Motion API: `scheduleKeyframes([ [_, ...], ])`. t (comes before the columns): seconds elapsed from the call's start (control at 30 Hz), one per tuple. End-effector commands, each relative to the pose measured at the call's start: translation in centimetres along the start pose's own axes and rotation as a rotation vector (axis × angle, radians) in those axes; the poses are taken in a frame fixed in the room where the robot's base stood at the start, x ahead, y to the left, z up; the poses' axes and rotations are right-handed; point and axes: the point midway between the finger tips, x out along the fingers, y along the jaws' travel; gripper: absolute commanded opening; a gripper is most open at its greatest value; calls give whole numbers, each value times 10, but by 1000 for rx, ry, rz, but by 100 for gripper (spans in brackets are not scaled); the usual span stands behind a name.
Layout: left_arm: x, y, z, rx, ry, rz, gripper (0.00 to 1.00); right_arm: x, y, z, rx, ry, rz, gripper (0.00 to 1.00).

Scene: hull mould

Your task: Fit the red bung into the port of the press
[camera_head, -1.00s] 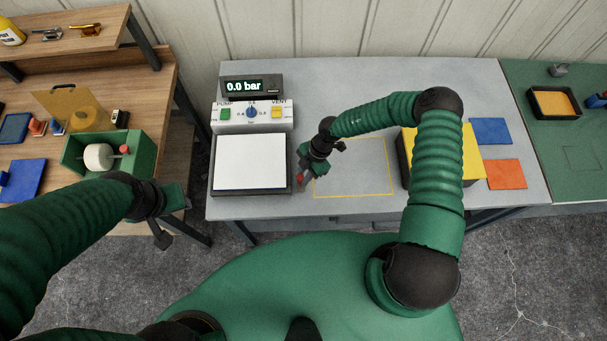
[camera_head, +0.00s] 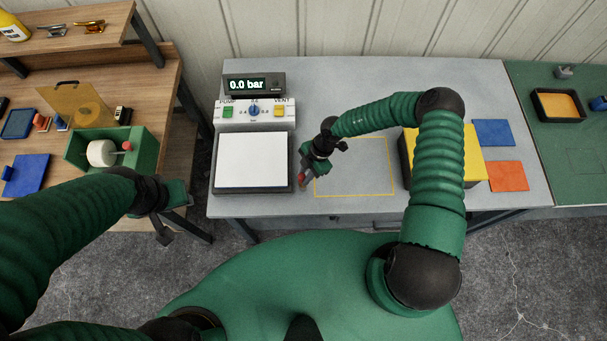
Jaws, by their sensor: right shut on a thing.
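The press stands on the grey table, with a white plate (camera_head: 250,160) in a dark frame and a control box (camera_head: 241,116) behind it. Its display (camera_head: 248,85) reads 0.0 bar. My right gripper (camera_head: 301,182) points down just right of the plate's frame. It is shut on the small red bung (camera_head: 301,174), which is mostly hidden by the fingers. A small gap seems to part it from the frame; contact is hard to judge. I cannot make out the port. My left gripper (camera_head: 177,218) hangs empty off the wooden bench's front edge, its fingers apart.
A yellow outline (camera_head: 354,194) marks clear table right of my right gripper. Beyond it are a yellow block (camera_head: 470,157), a blue square (camera_head: 493,132) and an orange square (camera_head: 508,176). A green box with a white roll (camera_head: 101,153) sits on the wooden bench.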

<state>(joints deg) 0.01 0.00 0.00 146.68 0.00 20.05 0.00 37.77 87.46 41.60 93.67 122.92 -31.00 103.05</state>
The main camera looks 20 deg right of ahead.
Motion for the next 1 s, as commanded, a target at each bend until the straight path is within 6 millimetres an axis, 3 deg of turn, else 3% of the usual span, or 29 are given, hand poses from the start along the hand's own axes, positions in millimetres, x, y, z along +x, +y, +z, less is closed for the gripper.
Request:
scheduleKeyframes([
  [0.47, 8, 0, 2, 0, 0, 0, 36, 12, 0, 3, -1, 0, -1, 0],
  [1.0, -2, 0, -1, 0, 0, 0, 36, 4, 0, 1, -1, 0, 0, 0],
])
